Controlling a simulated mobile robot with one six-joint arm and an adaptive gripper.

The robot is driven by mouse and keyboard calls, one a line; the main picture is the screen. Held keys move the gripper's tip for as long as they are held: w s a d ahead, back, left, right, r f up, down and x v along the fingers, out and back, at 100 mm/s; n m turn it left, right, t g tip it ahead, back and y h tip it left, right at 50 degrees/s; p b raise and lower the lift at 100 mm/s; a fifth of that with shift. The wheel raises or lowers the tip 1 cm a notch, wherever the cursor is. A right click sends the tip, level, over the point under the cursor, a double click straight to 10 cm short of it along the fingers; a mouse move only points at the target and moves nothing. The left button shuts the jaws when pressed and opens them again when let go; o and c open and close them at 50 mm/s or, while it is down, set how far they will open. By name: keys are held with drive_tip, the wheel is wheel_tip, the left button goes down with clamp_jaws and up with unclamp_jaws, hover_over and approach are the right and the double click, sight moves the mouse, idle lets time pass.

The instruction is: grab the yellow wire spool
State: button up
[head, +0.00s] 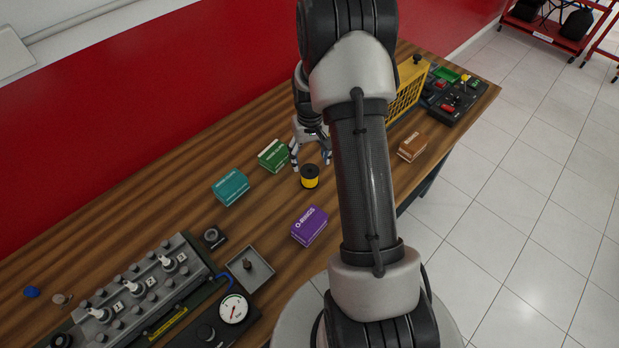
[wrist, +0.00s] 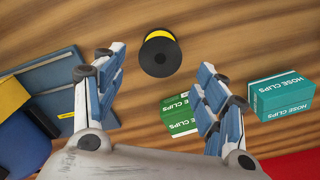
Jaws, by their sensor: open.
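The yellow wire spool (head: 310,177) stands upright on the wooden table in the head view, with black flanges and a yellow winding. In the wrist view the spool (wrist: 160,54) shows its black flange with a yellow band at its upper edge. My gripper (head: 310,167) is just behind the spool in the head view, low over the table. In the wrist view my gripper (wrist: 157,68) is open, fingers spread wide, with the spool ahead between the fingertip lines. Nothing is between the fingers. Whether a finger touches the spool I cannot tell.
A green hose clips box (head: 273,155) stands close left of my gripper, with a teal box (head: 230,187) beyond. A purple O-rings box (head: 309,225) lies in front and a brown box (head: 412,147) to the right. Bare table surrounds the spool.

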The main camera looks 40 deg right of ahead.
sight(310, 171)
wheel_tip(310, 171, down, 10)
drive_tip(key=shift+r+b, duration=0.25)
drive_tip(key=shift+b, duration=0.75)
drive_tip(key=shift+r, duration=0.1)
drive_tip(key=c, duration=1.2)
